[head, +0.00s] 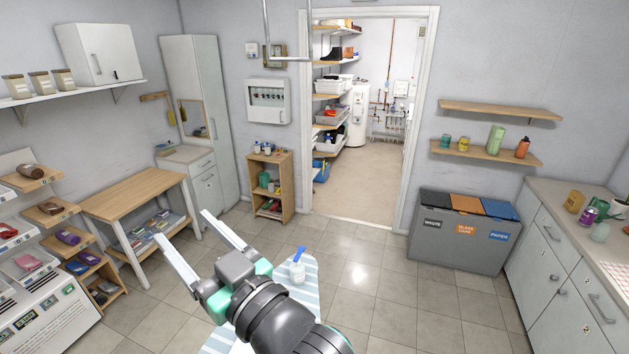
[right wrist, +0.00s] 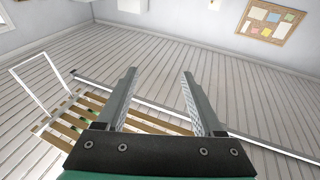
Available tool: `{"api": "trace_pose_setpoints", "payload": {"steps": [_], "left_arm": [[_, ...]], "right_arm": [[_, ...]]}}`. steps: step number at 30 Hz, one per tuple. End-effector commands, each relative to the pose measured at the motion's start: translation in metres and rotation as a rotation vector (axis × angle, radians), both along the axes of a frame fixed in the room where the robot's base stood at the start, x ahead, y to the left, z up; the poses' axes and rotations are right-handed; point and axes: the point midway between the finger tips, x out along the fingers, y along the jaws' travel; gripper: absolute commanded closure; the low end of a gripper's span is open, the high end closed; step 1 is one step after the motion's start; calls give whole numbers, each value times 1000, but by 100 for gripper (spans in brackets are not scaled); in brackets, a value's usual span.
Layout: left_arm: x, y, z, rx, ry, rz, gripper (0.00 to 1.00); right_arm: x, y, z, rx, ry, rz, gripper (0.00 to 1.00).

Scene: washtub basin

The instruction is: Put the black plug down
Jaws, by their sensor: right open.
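My right gripper (head: 184,227) is raised in front of the camera, at the lower left of the middle in the head view. Its two long fingers are wide apart with nothing between them. In the right wrist view the gripper (right wrist: 158,73) is open and empty too. I cannot make out a black plug in either view. My left gripper is not in view. The washtub basin does not show.
A striped surface (head: 307,277) bearing a blue-topped bottle (head: 298,268) lies partly behind my right arm. A wooden table (head: 135,190) is at left, a grey bin unit (head: 463,232) at right. Tiled floor (head: 385,292) is clear between. A slatted wooden piece (right wrist: 95,115) shows in the wrist view.

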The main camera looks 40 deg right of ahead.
Motion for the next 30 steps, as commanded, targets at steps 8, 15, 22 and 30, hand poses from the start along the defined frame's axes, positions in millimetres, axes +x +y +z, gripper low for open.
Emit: {"api": "trace_pose_setpoints", "payload": {"steps": [8, 15, 22, 30], "left_arm": [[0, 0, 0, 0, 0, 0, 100], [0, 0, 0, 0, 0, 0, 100], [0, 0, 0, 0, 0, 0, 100], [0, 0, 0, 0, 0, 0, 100]], "right_arm": [[-148, -74, 172, 79, -546, -103, 31], [-173, -81, 187, 85, -617, -113, 31], [-172, -80, 187, 86, -614, -113, 31], [-172, -80, 187, 86, -614, -113, 31]]}}
